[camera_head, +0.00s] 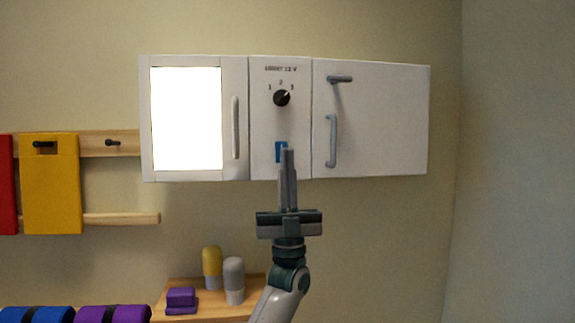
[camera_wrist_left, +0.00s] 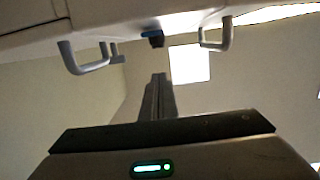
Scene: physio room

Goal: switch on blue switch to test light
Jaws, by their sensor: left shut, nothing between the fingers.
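The blue switch (camera_head: 280,151) sits low on the middle panel of a white wall cabinet (camera_head: 370,150), under a black knob (camera_head: 282,98). The panel at the cabinet's left (camera_head: 186,118) glows bright white. My left gripper (camera_head: 287,152) is shut and empty, pointing up, its tips overlapping the right part of the switch. In the left wrist view, the blue switch (camera_wrist_left: 151,33) shows beyond the shut fingers (camera_wrist_left: 158,76), with a gap in the picture between them. I cannot tell how far apart they are in depth. My right gripper is out of view.
Handles stick out on both sides of the middle panel, a left one (camera_head: 235,128) and a right one (camera_head: 331,141). A wooden shelf (camera_head: 210,312) below carries bottles and a purple block. A yellow item (camera_head: 52,195) hangs at left.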

